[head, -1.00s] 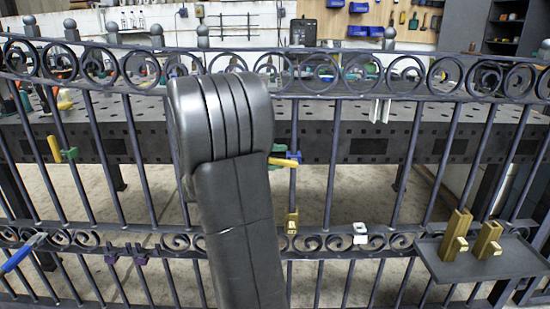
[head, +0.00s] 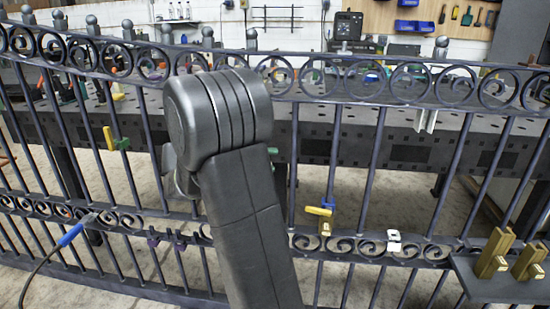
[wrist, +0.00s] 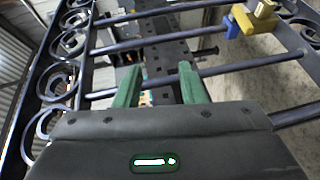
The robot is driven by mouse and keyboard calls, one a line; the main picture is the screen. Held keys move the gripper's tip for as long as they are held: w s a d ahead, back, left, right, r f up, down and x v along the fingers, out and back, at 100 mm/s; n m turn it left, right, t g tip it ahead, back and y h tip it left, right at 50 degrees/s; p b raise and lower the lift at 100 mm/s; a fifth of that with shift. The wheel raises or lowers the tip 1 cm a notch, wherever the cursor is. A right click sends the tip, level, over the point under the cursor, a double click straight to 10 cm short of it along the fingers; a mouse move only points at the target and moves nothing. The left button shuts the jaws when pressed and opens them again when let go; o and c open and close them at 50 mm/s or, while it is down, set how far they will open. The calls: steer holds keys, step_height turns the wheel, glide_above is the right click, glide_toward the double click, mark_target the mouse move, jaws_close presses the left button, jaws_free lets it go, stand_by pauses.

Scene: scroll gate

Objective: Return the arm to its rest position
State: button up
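My arm (head: 238,190) rises through the middle of the head view, bent at a large rounded joint, and hides part of the gate. A yellow and blue clamp (head: 320,211) is on a gate bar; a yellow and blue clamp (wrist: 250,20) shows upper right in the wrist view, apart from the fingers.
A brass padlock (head: 325,228) hangs by the clamp. A yellow-green clamp (head: 115,139) and a blue-handled tool (head: 72,234) are on the gate at left. A tray (head: 505,285) with brass blocks is at right. A dark perforated workbench (head: 400,145) stands behind the gate.

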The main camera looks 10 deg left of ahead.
stand_by(0.3)
steer(key=b+x, duration=0.3)
steer(key=x, duration=1)
steer(key=shift+d+b, duration=0.35)
steer(key=shift+d, duration=0.05)
steer(key=shift+w, duration=0.1)
